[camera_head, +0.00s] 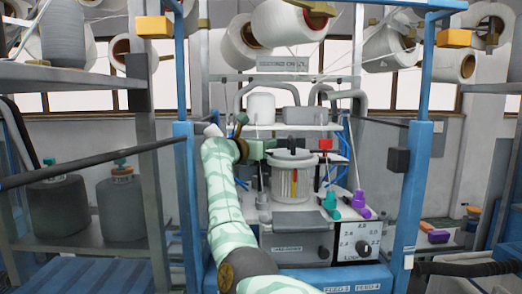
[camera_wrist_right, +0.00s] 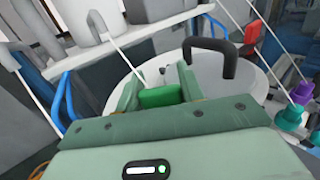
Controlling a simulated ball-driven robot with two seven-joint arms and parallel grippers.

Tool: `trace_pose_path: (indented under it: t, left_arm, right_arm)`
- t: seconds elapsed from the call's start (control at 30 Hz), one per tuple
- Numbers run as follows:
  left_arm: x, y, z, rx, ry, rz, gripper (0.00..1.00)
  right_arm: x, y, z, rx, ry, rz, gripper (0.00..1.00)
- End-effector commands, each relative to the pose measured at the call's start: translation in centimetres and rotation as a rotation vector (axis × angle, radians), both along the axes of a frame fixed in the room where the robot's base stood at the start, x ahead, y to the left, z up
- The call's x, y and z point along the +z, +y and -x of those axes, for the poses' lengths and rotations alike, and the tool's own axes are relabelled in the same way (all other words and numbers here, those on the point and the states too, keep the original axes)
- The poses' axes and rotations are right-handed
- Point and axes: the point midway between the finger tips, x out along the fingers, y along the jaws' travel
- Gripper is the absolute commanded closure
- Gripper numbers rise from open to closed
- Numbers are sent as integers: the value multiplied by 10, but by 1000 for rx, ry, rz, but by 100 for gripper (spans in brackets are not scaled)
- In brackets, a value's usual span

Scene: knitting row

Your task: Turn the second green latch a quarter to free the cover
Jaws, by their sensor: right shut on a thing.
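A white round drum (camera_head: 293,178) with a pale cover (camera_wrist_right: 238,72) stands on the machine in the middle. A black handle (camera_wrist_right: 213,55) rises from the cover and also shows in the head view (camera_head: 292,151). My right gripper (camera_head: 264,147) reaches in from the drum's left side at cover height. In the wrist view my right gripper (camera_wrist_right: 160,92) is shut on a small green latch (camera_wrist_right: 160,97) near the cover's edge. The latch's lower part is hidden by the gripper. I cannot make out another green latch. My left gripper is not in view.
Teal (camera_head: 331,202) and purple (camera_head: 359,203) cone-shaped pieces stand right of the drum. A red-topped piece (camera_head: 325,145) stands close behind it. Blue posts (camera_head: 412,190) frame the machine, and thin threads cross overhead. A shelf with grey canisters (camera_head: 122,205) is at left.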

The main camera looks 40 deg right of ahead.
Motion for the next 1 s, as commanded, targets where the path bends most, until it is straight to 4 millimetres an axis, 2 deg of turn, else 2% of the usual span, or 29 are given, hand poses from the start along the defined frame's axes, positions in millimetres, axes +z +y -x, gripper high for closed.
trace_pose_path:
  t: [0.5, 0.53, 0.6, 1.0]
  left_arm:
    - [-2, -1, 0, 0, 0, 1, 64]
    - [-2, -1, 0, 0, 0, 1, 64]
    - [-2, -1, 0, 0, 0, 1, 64]
    - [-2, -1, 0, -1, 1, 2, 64]
  right_arm:
    - [-2, 0, 0, -21, 2, -4, 85]
    - [-2, 0, 0, -21, 2, -4, 54]
    - [-2, 0, 0, -21, 2, -4, 40]
    - [-1, 0, 0, -20, 1, -2, 40]
